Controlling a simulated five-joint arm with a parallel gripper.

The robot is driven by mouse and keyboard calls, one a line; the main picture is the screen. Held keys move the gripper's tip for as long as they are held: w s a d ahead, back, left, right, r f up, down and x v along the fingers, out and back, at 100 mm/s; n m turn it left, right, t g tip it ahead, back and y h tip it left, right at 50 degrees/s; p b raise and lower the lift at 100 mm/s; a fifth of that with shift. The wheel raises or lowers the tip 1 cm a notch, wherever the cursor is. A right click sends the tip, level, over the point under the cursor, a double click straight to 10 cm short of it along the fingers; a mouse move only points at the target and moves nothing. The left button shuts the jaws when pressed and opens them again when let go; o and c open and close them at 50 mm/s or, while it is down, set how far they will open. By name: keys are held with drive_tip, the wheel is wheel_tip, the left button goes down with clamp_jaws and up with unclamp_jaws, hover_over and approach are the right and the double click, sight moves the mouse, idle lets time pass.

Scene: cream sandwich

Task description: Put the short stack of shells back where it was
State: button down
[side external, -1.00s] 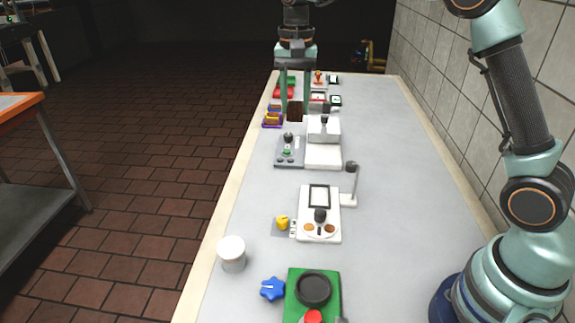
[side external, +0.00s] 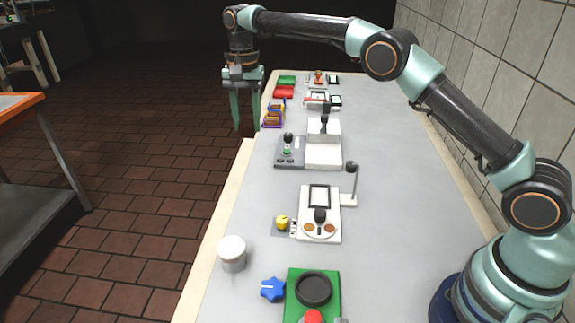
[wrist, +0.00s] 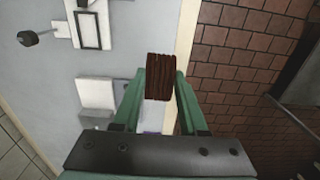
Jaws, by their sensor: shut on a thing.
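My gripper (side external: 244,124) hangs over the floor, just left of the table's left edge. In the wrist view my gripper (wrist: 161,75) is shut on a dark brown ridged stack of shells (wrist: 160,80). In the side view the stack is hard to make out against the dark floor.
A grey control box (side external: 289,151) and a white machine (side external: 323,152) stand mid-table. Red (side external: 284,93) and green (side external: 287,79) trays lie at the far end. A white device (side external: 319,214), a cup (side external: 232,253) and a green unit (side external: 313,295) are nearer. The table's right side is clear.

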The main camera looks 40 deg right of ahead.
wheel_tip(320, 180, down, 17)
drive_tip(key=shift+f, duration=0.15)
idle(0.4)
drive_tip(key=shift+f, duration=0.15)
drive_tip(key=shift+c, duration=2.2)
unclamp_jaws()
